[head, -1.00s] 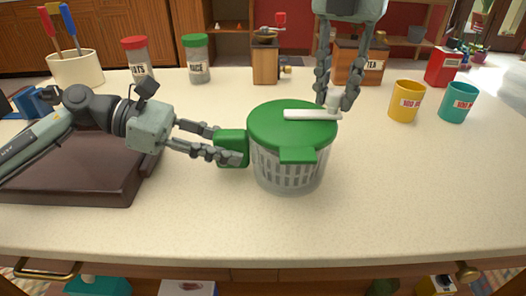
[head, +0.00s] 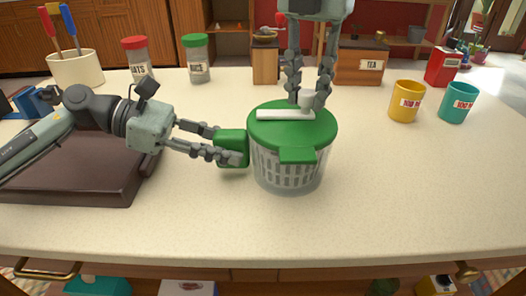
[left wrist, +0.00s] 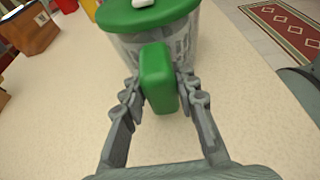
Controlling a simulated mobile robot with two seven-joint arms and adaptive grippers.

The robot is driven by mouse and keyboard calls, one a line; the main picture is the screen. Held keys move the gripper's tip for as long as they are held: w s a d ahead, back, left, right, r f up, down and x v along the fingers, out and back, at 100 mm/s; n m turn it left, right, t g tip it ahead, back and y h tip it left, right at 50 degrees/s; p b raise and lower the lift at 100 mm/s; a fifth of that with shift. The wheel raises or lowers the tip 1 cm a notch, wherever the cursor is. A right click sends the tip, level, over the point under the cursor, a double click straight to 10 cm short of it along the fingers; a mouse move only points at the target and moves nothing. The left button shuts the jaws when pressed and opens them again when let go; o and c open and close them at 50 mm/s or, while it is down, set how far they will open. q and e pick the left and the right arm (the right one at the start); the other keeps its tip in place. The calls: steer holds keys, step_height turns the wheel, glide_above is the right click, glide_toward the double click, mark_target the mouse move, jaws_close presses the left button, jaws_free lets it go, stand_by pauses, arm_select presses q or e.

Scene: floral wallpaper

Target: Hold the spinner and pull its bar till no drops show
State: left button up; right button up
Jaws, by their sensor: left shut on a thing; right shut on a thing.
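The spinner (head: 287,170) stands upright on the counter, a clear bowl with a grey slotted basket inside and a green lid (head: 300,132). A white bar (head: 282,115) lies across the lid, with an upright white knob (head: 308,98) near its right end. My left gripper (head: 232,150) is shut on the green side handle (left wrist: 159,78) of the spinner. My right gripper (head: 308,95) comes down from above at the back of the lid, shut on the knob. I can see no drops on the bowl wall, though it is small in the view.
A dark brown board (head: 75,170) lies under my left arm. A yellow mug (head: 407,101) and a teal mug (head: 459,102) stand at the right. Jars (head: 197,60) and a tea box (head: 361,64) stand along the back. The front counter is clear.

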steer(key=o, duration=1.1)
steer(key=shift+c, duration=0.2)
steer(key=shift+r, duration=3.5)
